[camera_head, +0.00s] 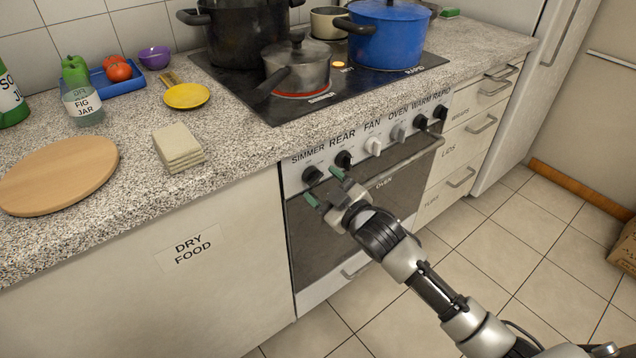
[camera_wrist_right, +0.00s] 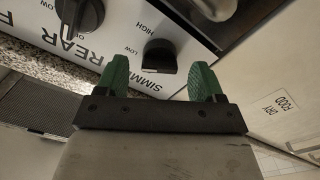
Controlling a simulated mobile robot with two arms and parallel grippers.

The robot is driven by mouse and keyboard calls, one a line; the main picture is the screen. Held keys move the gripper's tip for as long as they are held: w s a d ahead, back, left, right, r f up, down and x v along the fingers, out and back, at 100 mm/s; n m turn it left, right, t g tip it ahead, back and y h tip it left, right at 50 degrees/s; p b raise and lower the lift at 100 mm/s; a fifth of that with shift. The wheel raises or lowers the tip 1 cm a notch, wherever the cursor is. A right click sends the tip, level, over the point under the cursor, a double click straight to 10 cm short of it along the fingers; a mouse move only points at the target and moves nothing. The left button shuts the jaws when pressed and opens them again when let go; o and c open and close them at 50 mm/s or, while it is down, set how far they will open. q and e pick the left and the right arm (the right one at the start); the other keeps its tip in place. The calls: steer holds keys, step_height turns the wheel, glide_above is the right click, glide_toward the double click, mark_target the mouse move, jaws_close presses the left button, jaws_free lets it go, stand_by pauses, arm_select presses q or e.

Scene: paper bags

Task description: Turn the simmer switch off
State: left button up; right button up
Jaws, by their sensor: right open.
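The simmer switch (camera_head: 312,175) is a black knob at the left end of the oven's front panel, under the "SIMMER" label. In the right wrist view the simmer switch (camera_wrist_right: 160,56) shows between the two green fingertips, a little beyond them, with "LOW" and "HIGH" marks beside it. My right gripper (camera_head: 324,185) is open and empty just in front of the panel, near the simmer and rear knobs; it also shows in the wrist view (camera_wrist_right: 160,80). I cannot tell whether it touches the knob. The burner under the grey saucepan (camera_head: 297,68) glows red. My left gripper is out of view.
The black rear knob (camera_head: 344,159) is close beside the simmer switch. The white fan knob (camera_head: 373,146) and several other knobs continue to the right. The oven handle (camera_head: 400,165) runs below the panel. The counter edge overhangs above. The floor in front is clear.

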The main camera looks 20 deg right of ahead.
mark_target(314, 178)
steer(key=shift+x, duration=1.2)
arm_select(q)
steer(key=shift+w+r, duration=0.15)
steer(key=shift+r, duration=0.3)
arm_select(e)
steer(key=c, duration=0.9)
steer(key=n+p, duration=0.2)
steer(key=n, duration=0.1)
steer(key=shift+r, duration=0.15)
steer(key=n+p, duration=0.2)
steer(key=n, duration=0.3)
steer(key=shift+d+n, duration=0.1)
steer(key=shift+n, duration=0.2)
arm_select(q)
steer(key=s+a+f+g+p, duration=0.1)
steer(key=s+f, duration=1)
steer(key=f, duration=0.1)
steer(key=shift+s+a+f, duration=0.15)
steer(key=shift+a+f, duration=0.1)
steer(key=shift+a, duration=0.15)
arm_select(e)
steer(key=shift+n, duration=1.7)
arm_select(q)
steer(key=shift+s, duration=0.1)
